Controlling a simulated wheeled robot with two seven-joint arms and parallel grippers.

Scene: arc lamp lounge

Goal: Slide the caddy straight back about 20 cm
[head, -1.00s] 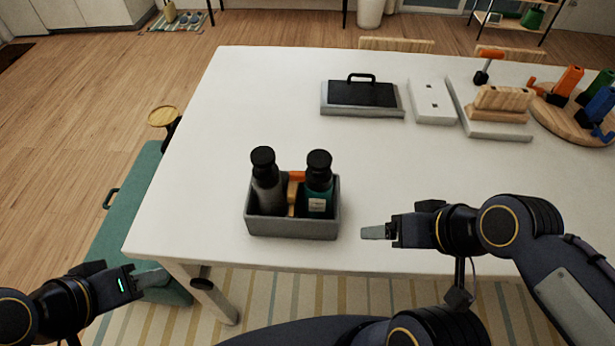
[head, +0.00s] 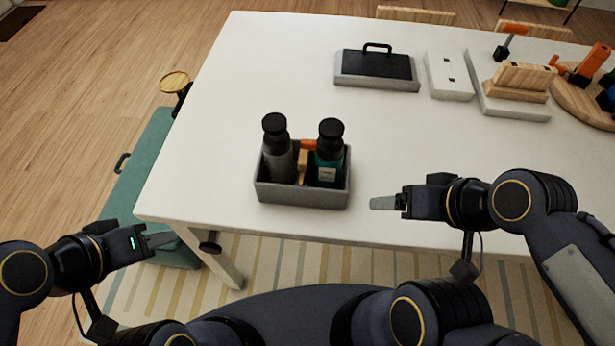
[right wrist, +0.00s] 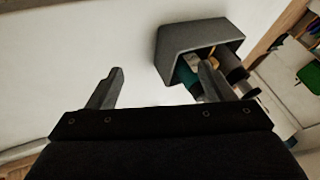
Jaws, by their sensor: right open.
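The caddy (head: 302,194) is a grey open box near the front edge of the white table. It holds a grey bottle (head: 279,160) and a teal bottle (head: 327,170), both black-capped and upright, with an orange-topped tool (head: 304,160) between them. My right gripper (head: 384,203) is just right of the caddy, apart from it, over the table's front part. In the right wrist view, its fingers (right wrist: 160,85) are spread with nothing between them, and the caddy (right wrist: 182,42) lies beyond the right finger. My left gripper (head: 160,240) is left of the table's front corner, away from the caddy; its finger gap is unclear.
The white table (head: 220,125) is clear behind the caddy up to a grey tray with a black handled lid (head: 376,70). A white block (head: 449,76), a wooden holder (head: 519,80) and a round wooden board (head: 580,103) stand at the back right.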

